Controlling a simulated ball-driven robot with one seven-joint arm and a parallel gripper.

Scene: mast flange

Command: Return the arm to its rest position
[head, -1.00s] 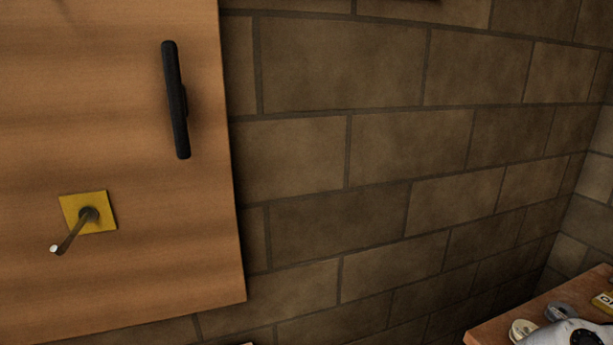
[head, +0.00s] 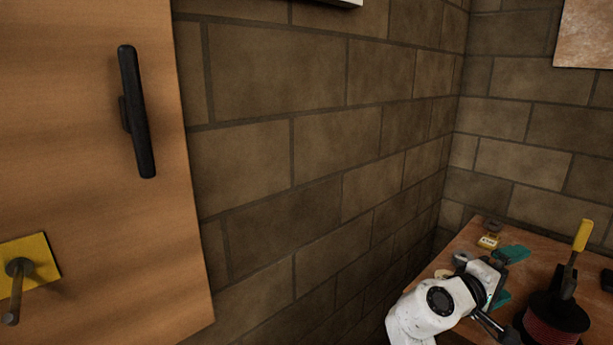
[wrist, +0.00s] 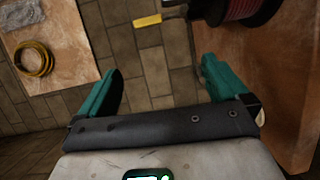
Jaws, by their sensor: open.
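My gripper (head: 507,276) is at the lower right of the head view, above or beside a wooden bench top (head: 458,243). My white arm link leads to it from the bottom edge. In the wrist view, the gripper's two teal fingers (wrist: 158,84) stand wide apart with nothing between them. Beyond them are the tiled wall and part of the bench. The exact gap between the gripper and the bench cannot be told.
A dark red spool (head: 553,318) and a yellow-handled tool (head: 578,245) are close right of my gripper. A wooden panel with a black handle (head: 137,112) and a lever on a yellow plate (head: 40,262) is at left.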

